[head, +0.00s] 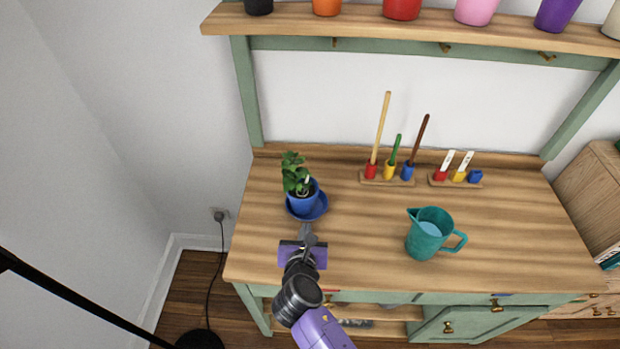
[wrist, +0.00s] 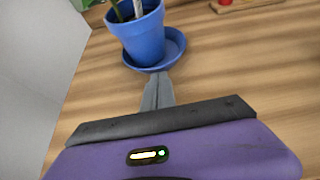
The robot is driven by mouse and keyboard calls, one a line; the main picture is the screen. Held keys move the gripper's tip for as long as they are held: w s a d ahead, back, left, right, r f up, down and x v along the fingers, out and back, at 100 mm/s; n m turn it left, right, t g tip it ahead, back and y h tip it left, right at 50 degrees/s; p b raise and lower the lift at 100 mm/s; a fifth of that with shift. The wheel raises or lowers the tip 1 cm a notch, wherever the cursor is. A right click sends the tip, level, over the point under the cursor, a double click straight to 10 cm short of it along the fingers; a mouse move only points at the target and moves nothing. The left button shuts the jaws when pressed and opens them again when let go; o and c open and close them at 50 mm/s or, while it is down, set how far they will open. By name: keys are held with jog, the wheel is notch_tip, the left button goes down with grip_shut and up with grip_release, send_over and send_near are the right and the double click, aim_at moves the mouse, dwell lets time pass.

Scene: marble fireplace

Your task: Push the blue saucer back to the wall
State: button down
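The blue saucer (head: 319,209) lies on the wooden bench top (head: 350,240), near its left end. A blue pot (head: 303,201) with a leafy green plant (head: 294,174) and a pale tag stands upright on it. In the wrist view the saucer (wrist: 174,52) shows around the right and near side of the pot (wrist: 143,38). My gripper (head: 305,229) is in front of the saucer, its grey fingers together and nothing seen between them. In the wrist view the fingertips (wrist: 158,78) are at the saucer's near rim; I cannot tell whether they touch it.
A low wooden back edge (head: 335,153) runs behind. Back right stand racks with coloured holders (head: 389,172) and white labels (head: 455,165). A teal jug (head: 428,234) of water stands right. The bench between saucer and back edge looks clear. A shelf (head: 350,24) with pots overhangs the back.

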aim_at(307, 209)
jog(key=shift+w, duration=1.85)
jog(key=shift+w+d+b, duration=0.2)
jog(key=shift+w+b, duration=1.35)
jog(key=shift+w, duration=2.65)
jog(key=shift+s+r+p, duration=0.1)
jog(key=shift+s+p, duration=1.05)
jog(key=shift+s, duration=0.2)
jog(key=shift+s+a+p, duration=0.1)
jog(key=shift+s+p, duration=0.7)
jog(key=shift+s, duration=0.45)
notch_tip(307, 209, up, 8)
jog(key=p, duration=0.8)
jog(key=shift+p, duration=0.35)
